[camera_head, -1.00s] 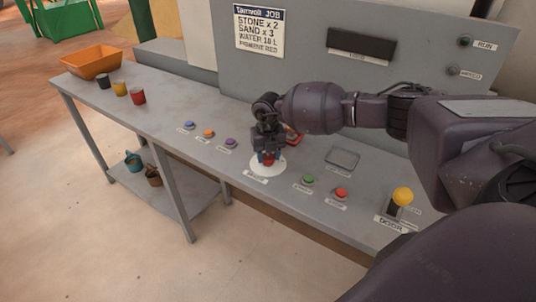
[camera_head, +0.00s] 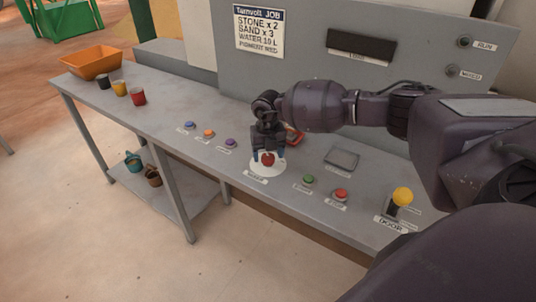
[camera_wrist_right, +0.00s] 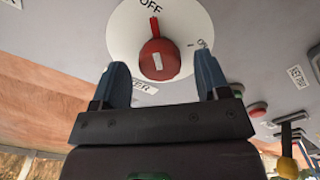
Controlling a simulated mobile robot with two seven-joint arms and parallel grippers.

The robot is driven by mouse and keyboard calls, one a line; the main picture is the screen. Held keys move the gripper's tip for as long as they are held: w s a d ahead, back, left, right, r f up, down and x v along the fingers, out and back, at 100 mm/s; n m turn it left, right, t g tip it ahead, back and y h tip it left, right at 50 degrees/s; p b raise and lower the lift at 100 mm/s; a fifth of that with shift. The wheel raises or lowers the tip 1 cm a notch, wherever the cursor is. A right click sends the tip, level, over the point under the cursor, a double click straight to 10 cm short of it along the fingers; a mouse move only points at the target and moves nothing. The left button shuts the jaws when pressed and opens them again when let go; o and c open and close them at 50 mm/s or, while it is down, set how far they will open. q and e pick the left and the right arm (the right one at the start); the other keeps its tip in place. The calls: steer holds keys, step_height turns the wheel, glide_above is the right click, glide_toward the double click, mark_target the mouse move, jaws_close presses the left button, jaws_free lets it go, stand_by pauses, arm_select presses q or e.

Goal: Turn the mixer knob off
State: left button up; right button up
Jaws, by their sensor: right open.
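The red mixer knob (camera_head: 268,160) stands on a round white dial (camera_head: 262,172) on the grey bench. In the right wrist view the knob (camera_wrist_right: 158,62) has its red pointer aimed at the OFF mark; the ON mark is to the right on the dial (camera_wrist_right: 122,40). My right gripper (camera_head: 268,152) is open just above the knob, and its blue fingertips (camera_wrist_right: 162,75) are spread to either side, holding nothing. My left gripper is not in view.
Green (camera_head: 308,179) and red (camera_head: 341,193) buttons and a yellow-topped door lever (camera_head: 402,196) are to the right. Blue, orange and purple buttons are to the left. Coloured cups and an orange tray (camera_head: 92,62) stand at the far left. A grey panel (camera_head: 300,70) rises behind.

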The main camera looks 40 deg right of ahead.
mark_target(268, 156)
step_height(268, 156, up, 10)
stand_by(0.5)
stand_by(0.4)
